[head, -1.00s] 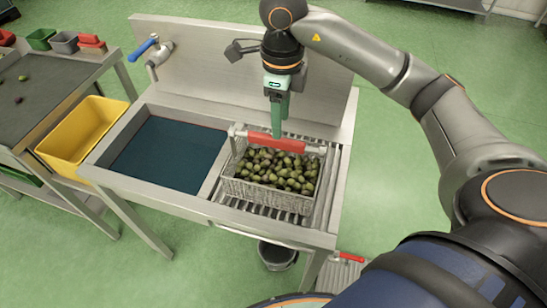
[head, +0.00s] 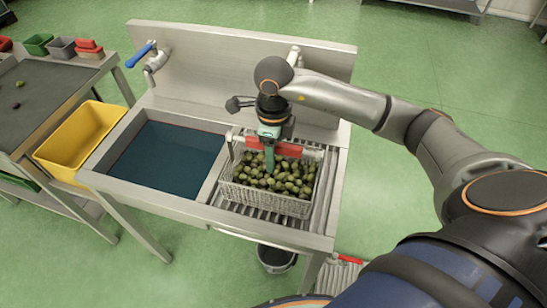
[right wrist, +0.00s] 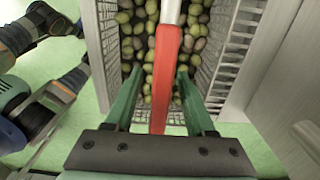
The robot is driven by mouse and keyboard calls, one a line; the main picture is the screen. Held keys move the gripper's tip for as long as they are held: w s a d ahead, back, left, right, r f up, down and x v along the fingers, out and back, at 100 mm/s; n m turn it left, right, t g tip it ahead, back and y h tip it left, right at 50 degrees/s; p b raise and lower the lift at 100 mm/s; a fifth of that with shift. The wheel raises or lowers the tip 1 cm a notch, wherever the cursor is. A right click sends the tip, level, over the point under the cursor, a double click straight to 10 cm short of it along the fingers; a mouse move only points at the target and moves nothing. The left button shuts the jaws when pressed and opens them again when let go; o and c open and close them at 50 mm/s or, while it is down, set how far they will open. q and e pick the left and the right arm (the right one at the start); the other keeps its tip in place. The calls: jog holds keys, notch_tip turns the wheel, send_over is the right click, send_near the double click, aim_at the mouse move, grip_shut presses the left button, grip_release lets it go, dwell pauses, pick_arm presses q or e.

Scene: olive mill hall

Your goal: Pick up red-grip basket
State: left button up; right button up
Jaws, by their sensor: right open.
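The red-grip basket (head: 262,204) is a grey wire basket filled with green and dark olives. It stands on the slatted right part of the steel sink bench. Its red grip (head: 287,149) spans above the olives on a pale bar. My right gripper (head: 268,170) is open at the grip, coming down from above. In the right wrist view its two green fingers (right wrist: 158,73) are on either side of the red grip (right wrist: 164,80), with gaps showing. The basket wall (right wrist: 104,50) also shows there. My left gripper is not in view.
A blue-bottomed basin (head: 170,155) lies left of the basket, with a blue-handled tap (head: 140,54) behind. A yellow crate (head: 80,140) stands farther left. A dark bucket (head: 276,258) is under the bench. Another red-handled item (head: 350,259) is low at the right.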

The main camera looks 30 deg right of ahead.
jog(key=shift+c, duration=0.2)
grip_shut()
jog(key=shift+r, duration=0.15)
dwell(0.9)
